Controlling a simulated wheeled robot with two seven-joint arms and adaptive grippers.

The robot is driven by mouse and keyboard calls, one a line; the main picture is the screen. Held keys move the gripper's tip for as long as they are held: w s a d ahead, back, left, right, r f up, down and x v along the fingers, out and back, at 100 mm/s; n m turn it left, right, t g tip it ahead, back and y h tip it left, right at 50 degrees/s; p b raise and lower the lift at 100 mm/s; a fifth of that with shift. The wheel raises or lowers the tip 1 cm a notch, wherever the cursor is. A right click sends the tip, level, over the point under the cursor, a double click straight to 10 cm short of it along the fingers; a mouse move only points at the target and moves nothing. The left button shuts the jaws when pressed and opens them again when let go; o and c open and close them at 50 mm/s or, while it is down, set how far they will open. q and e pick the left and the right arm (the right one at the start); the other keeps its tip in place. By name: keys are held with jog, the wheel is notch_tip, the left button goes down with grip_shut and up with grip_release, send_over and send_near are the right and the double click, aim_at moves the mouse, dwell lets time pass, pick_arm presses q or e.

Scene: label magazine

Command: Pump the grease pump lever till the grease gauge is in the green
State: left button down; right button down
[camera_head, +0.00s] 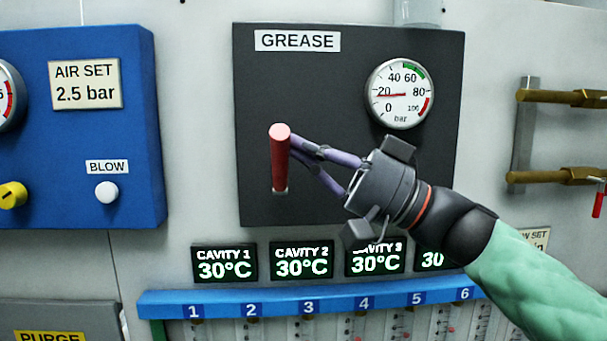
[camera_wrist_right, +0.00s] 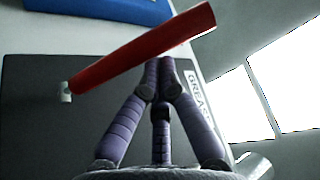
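The grease pump lever (camera_head: 279,160) is a red handle on the dark GREASE panel (camera_head: 340,200). It sticks out towards me from a small slot. The grease gauge (camera_head: 400,94) is at the panel's upper right. Its red needle points left, close to the 20 mark, and its green band is at upper right near 60. My right gripper (camera_head: 294,149) is at the lever's right side, fingertips together and at or against the handle. In the right wrist view the lever (camera_wrist_right: 140,50) crosses just beyond the converged purple fingertips (camera_wrist_right: 160,62). My left gripper is not in view.
A blue panel (camera_head: 140,130) with AIR SET label, white BLOW button (camera_head: 107,191) and yellow knob (camera_head: 12,195) stands left. Cavity temperature displays (camera_head: 302,262) and a blue numbered rail (camera_head: 260,300) lie below. Brass pipes (camera_head: 560,97) are at right.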

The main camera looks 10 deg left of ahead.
notch_tip(320, 180, down, 6)
jog(key=s+n+g+b, duration=0.2)
jog(key=n+g+b, duration=0.3)
jog(key=b, duration=0.7)
jog(key=shift+s+d+r+n+y, duration=0.25)
jog(key=shift+d+n+y, duration=0.05)
jog(key=shift+n, duration=1)
jog(key=v, duration=1.2)
jog(key=shift+d, duration=0.15)
jog(key=shift+s+r, duration=0.1)
jog(key=shift+r, duration=0.05)
